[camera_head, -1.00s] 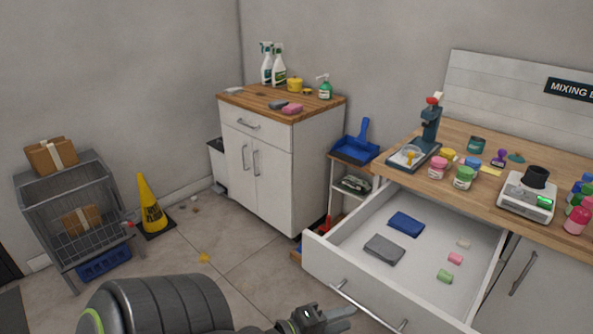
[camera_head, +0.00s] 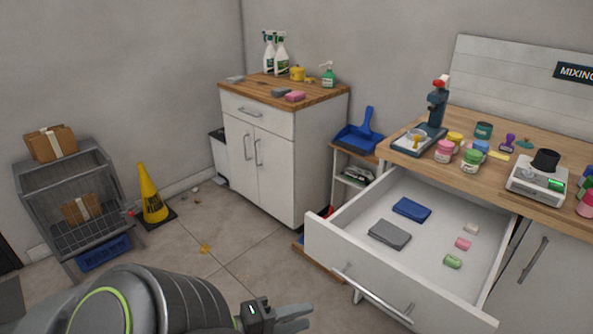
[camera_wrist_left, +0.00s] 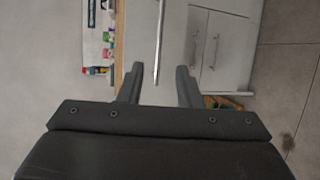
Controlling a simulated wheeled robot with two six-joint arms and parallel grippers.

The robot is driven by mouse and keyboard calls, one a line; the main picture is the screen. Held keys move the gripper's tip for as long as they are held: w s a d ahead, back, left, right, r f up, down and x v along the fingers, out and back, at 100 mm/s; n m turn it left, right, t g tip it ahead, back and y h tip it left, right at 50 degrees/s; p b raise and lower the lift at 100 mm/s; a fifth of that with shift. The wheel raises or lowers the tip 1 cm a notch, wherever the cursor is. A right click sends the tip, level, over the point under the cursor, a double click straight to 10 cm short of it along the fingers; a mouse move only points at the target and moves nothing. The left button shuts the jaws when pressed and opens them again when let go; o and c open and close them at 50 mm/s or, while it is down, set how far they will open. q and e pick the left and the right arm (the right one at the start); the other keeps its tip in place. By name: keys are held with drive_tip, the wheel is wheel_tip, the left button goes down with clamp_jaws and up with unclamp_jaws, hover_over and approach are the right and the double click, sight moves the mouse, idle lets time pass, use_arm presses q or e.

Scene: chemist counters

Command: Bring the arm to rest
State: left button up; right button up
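My left arm comes in at the bottom of the head view. Its gripper (camera_head: 296,317) points right, in front of the pulled-out drawer (camera_head: 335,236) and left of the drawer's handle (camera_head: 371,295). In the left wrist view the gripper (camera_wrist_left: 160,82) has its two fingers spread apart with nothing between them. The drawer handle shows farther off beyond the gap. My right arm and gripper are not in view.
The open drawer holds a blue cloth (camera_head: 411,210), a grey cloth (camera_head: 389,234) and small coloured pieces. A wooden counter (camera_head: 540,210) is behind it. A wheeled cart (camera_head: 60,200) and yellow cone (camera_head: 150,195) stand left. Floor between is mostly clear.

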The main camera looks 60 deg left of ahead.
use_arm(q)
drive_tip(key=shift+a+f, duration=0.1)
idle(0.4)
drive_tip(key=s+a+f+m+g+y+p, duration=0.2)
drive_tip(key=a+f+m, duration=0.1)
drive_tip(key=f, duration=0.7)
drive_tip(key=s+a+f+m+g+y+p, duration=0.1)
drive_tip(key=a+f+m+g, duration=0.15)
drive_tip(key=f, duration=0.65)
drive_tip(key=s+a+f+m+g+y+p, duration=0.2)
drive_tip(key=a+f+m+g, duration=0.15)
drive_tip(key=f, duration=0.65)
drive_tip(key=s+d+f+m+g+h+p, duration=0.1)
drive_tip(key=s+d+f+m+g+p, duration=0.2)
drive_tip(key=s+d+f+m+g, duration=0.3)
drive_tip(key=s+d+f+m, duration=0.1)
drive_tip(key=s+d+f, duration=0.4)
drive_tip(key=f, duration=0.4)
drive_tip(key=shift+s+f+g+p, duration=0.15)
drive_tip(key=shift+s+g+p, duration=0.2)
drive_tip(key=shift+s, duration=0.5)
